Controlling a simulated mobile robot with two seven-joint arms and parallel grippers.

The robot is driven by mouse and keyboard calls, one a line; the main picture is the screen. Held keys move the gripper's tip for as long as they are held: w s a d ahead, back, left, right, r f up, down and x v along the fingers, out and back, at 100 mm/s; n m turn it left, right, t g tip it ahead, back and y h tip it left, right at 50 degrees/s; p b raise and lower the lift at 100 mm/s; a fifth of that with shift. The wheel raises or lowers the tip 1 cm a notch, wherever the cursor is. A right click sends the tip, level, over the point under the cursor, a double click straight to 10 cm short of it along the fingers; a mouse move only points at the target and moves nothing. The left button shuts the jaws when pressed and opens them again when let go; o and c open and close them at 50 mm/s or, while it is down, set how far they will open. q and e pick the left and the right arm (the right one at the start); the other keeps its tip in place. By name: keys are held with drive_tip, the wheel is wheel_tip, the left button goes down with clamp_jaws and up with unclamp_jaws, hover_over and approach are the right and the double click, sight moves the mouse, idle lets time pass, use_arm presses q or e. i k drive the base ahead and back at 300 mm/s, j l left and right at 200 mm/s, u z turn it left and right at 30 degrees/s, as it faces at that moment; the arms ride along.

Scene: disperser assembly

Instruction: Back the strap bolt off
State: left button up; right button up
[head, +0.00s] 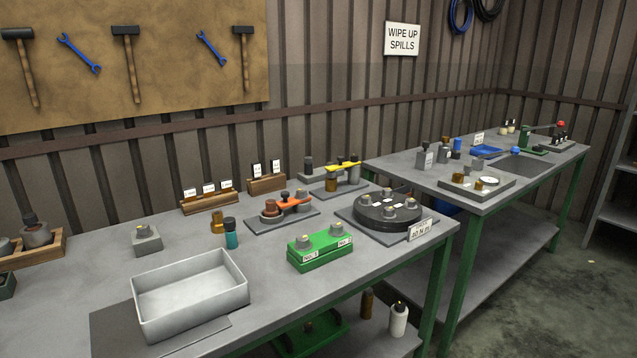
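An orange strap-like bar (290,203) lies across a fixture on a grey plate (262,226) in the middle of the near bench, with a rust-brown round part at its left end. A yellow bar (343,167) spans a brown post and a grey post on another plate behind it. Small dark bolt-like tops show on the orange fixture; which one is the strap bolt is too small to tell. Neither of my grippers is in view, and nothing touches these fixtures.
A second bench (392,165) stands at the right.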

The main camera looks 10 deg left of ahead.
sight(301, 192)
drive_tip(key=i+l+z, duration=0.1)
drive_tip(key=i+l, duration=0.5)
drive_tip(key=i, duration=0.15)
